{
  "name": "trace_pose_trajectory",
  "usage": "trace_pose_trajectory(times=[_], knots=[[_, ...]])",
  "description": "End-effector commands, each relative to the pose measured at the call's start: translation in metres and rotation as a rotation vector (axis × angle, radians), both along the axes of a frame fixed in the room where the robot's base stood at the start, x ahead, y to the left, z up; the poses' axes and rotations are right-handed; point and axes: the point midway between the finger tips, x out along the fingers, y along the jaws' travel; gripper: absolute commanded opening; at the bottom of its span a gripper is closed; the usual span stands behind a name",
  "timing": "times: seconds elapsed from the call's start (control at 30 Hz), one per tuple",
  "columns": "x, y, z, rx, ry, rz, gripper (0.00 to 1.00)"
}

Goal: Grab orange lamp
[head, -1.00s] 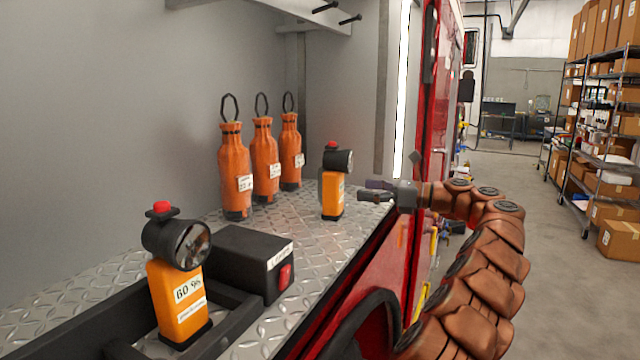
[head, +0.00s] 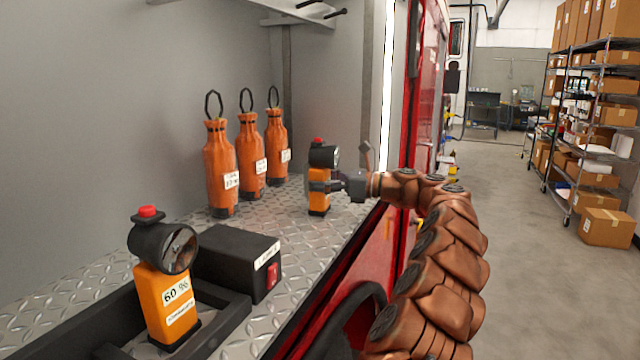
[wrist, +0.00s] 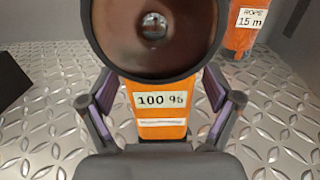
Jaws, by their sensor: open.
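An orange lamp (head: 319,198) with a black head and red button stands upright on the metal diamond-plate shelf. In the wrist view the lamp (wrist: 160,121) shows a "100 %" label, with its round black head above. My gripper (head: 328,186) is at the lamp's body from the right. In the wrist view the open fingers (wrist: 162,98) stand on either side of the lamp's body; whether they touch it I cannot tell. A second orange lamp (head: 168,305), labelled "60 %", stands at the front left in a black holder beside a black box.
Several orange bottle-shaped bags, one of them here (head: 221,165), stand behind and left of the lamp. A black box (head: 236,262) with a red switch is in front. The grey wall (head: 90,110) closes the back. Open floor lies to the right.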

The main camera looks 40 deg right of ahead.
Motion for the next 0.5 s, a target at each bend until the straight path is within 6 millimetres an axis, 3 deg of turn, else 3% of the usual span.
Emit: trace_pose_trajectory(times=[0.07, 0.5], knots=[[0.0, -0.0001, -0.0002, 0.0, 0.0, 0.0, 0.89], [-0.0002, -0.0003, -0.0001, 0.0, 0.0, 0.0, 0.43]])
